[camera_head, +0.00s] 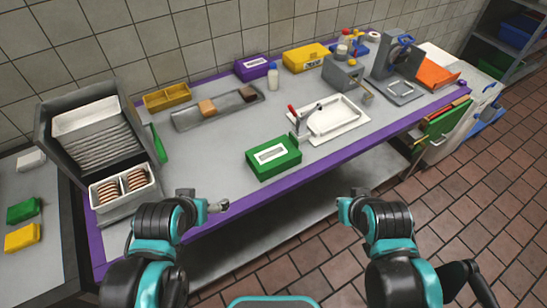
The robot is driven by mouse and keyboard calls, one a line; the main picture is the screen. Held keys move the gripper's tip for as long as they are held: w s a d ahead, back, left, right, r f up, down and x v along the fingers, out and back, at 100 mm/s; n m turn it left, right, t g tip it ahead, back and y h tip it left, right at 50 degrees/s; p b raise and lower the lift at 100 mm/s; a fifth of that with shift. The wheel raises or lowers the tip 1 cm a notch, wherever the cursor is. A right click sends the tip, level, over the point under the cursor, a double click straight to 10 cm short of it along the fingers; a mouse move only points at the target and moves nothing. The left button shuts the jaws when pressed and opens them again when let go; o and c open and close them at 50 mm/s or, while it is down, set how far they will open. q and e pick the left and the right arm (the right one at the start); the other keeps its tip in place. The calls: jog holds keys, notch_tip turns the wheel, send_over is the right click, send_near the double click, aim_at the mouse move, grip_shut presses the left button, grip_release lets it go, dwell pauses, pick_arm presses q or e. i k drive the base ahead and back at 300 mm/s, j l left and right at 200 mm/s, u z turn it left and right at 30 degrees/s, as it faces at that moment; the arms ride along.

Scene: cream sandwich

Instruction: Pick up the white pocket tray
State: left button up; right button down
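A white tray with two pockets (150,190) stands at the left front of the table, with round brown biscuits in its pockets. A second white tray (358,119) with one shallow recess lies flat right of the table's middle, beside a red-handled tool. I cannot tell which of them is the pocket tray. My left gripper (217,206) is near the table's front edge, to the right of the biscuit tray and apart from it. My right gripper (345,208) is in front of the table, below the recessed tray and away from it. Their fingers are too small to read.
A green box (274,159) lies near the front edge between both trays. A dark bin (60,135) with white stacked pieces stands at the back left. A grey tray (217,107) holds brown blocks. A grey press (398,65) stands at the right. The table's front middle-left is clear.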

aim_at(125, 196)
jog(key=u, duration=0.4)
jog(key=i+j+u, duration=0.1)
jog(key=u, duration=0.65)
jog(key=i+u, duration=0.1)
jog(key=u, duration=0.25)
jog(key=j, duration=0.05)
